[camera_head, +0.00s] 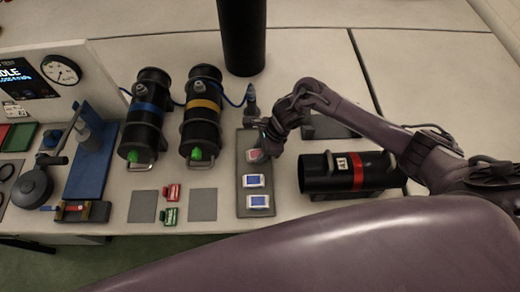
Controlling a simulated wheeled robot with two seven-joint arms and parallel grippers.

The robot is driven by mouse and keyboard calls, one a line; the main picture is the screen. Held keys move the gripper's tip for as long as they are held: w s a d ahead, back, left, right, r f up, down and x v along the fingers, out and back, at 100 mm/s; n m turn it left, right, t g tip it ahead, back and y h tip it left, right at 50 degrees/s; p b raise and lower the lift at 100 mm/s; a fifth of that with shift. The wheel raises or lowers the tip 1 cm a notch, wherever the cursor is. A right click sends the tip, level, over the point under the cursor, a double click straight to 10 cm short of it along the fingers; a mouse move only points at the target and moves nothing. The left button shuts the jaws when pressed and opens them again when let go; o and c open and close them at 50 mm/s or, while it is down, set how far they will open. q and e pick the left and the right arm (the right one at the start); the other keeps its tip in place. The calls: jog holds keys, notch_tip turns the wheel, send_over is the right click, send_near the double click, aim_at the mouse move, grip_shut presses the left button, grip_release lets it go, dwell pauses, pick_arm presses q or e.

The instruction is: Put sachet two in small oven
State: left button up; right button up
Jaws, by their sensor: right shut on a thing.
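Three small sachets lie in a row along a grey strip-shaped tray (241,209). The far one is a white sachet with a pinkish-red face (256,156); the middle sachet (255,181) and near sachet (258,202) are white with blue faces. My right gripper (262,147) points down at the far sachet and is shut on it; the fingertips are partly hidden, and I cannot tell whether it is lifted. No number is readable on the sachets. A black cylinder with a red band (357,171) lies right of the tray; I cannot tell which cylinder is the small oven. My left gripper is not in view.
Red and green tags (171,203) lie between two grey pads. A blue stand (91,165) and dial gauge (61,70) are further left. The table's back right is clear.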

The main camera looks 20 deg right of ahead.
jog(key=o, duration=0.9)
jog(key=shift+o, duration=0.2)
